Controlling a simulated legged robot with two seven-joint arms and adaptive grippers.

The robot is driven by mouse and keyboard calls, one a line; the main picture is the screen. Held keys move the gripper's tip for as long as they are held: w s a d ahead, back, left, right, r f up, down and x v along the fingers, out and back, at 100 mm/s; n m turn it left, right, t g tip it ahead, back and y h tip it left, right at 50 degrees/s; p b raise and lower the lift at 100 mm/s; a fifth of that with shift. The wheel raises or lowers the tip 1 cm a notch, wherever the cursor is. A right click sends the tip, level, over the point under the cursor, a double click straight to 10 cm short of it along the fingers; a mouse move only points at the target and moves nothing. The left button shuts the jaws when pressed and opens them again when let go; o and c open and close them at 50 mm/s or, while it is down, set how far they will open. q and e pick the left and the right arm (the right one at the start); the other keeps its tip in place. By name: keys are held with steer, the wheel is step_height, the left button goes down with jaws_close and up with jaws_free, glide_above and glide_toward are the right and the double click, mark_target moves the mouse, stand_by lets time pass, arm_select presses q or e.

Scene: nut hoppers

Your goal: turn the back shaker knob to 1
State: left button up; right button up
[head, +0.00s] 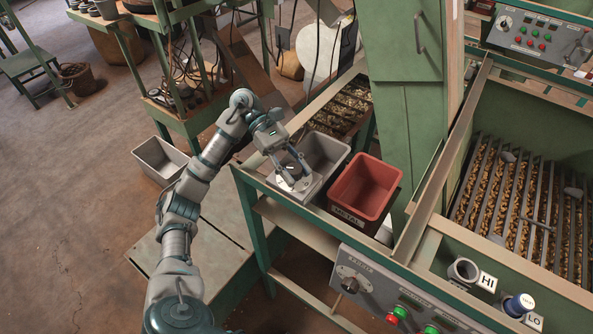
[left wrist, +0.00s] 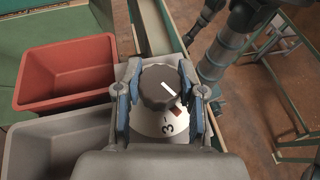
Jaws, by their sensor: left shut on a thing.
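The back shaker knob (left wrist: 160,85) is dark and round with a white pointer line, seen from above in the left wrist view. Its line slants toward the lower right. Below it, a pale dial (left wrist: 155,124) shows a "3" and a dark red mark; other numbers are hidden. My left gripper (left wrist: 162,98) has a finger on either side of the knob and is shut on it. In the head view, my left gripper (head: 289,167) reaches down onto the metal knob box (head: 308,192), where the fingers mostly hide the knob. My right gripper is in neither view.
A red metal bin (head: 365,187) and a grey bin (head: 322,151) stand close to the knob box. A control panel (head: 378,295) with another knob and buttons is in front. A hopper of nuts under bars (head: 525,205) lies at right.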

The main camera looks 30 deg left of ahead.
mark_target(290, 164)
arm_select(q)
steer(key=o, duration=0.9)
steer(key=shift+w+r, duration=0.1)
steer(key=shift+r, duration=0.05)
steer(key=shift+o, duration=1.3)
steer(key=shift+a, duration=0.15)
steer(key=shift+w+a+f, duration=0.1)
steer(key=shift+a+f, duration=0.15)
steer(key=shift+a, duration=0.05)
steer(key=shift+w+a+r, duration=0.15)
steer(key=shift+a+r, duration=0.15)
steer(key=shift+a, duration=0.05)
steer(key=v, duration=0.6)
steer(key=shift+w+f, duration=0.1)
steer(key=shift+f, duration=0.05)
steer(key=shift+a, duration=0.55)
steer(key=shift+d, duration=0.1)
